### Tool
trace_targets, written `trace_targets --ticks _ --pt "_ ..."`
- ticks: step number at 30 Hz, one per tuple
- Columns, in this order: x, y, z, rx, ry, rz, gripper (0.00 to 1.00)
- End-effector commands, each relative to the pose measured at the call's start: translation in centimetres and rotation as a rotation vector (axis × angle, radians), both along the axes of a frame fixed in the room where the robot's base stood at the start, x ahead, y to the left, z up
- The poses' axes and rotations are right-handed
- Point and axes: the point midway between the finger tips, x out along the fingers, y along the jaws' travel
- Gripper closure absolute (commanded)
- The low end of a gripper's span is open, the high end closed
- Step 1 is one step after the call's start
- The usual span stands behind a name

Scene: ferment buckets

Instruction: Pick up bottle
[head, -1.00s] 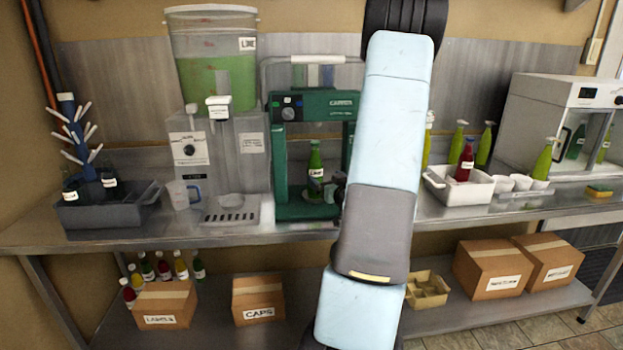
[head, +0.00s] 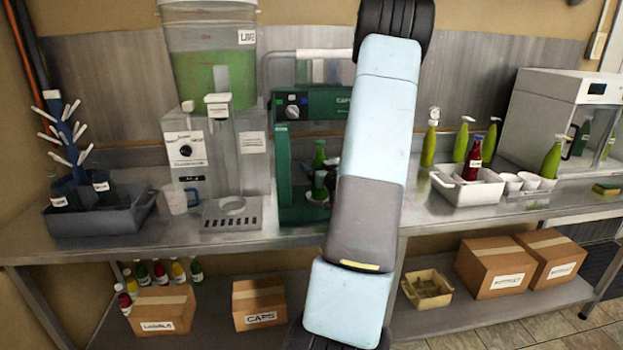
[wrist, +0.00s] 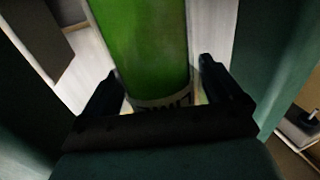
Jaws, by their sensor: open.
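A green bottle (head: 319,158) stands upright in the green capper frame, its lower part partly hidden by my gripper (head: 328,178). In the wrist view the bottle (wrist: 145,45) fills the upper middle, with a white label at its lower end. My gripper (wrist: 157,78) is open, with one dark finger on each side of the bottle. A narrow gap shows at the right finger; the left finger is very close to the glass, and I cannot tell whether it touches.
The green capper (head: 284,160) closely surrounds the bottle. A drink dispenser (head: 212,130) and a jug (head: 179,198) stand to its left. A white tray (head: 468,190) with a red bottle (head: 473,160) and several green bottles stand to the right. Boxes sit on the lower shelf.

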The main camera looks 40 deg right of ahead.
Motion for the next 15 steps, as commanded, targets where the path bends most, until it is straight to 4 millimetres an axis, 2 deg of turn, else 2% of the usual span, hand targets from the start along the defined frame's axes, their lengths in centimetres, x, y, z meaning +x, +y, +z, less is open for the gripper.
trace_targets --ticks 7,15 --pt "0.5 0.5 0.0 0.000 0.001 0.011 0.08" --pt "0.8 1.0 0.0 0.000 0.001 0.018 0.33"
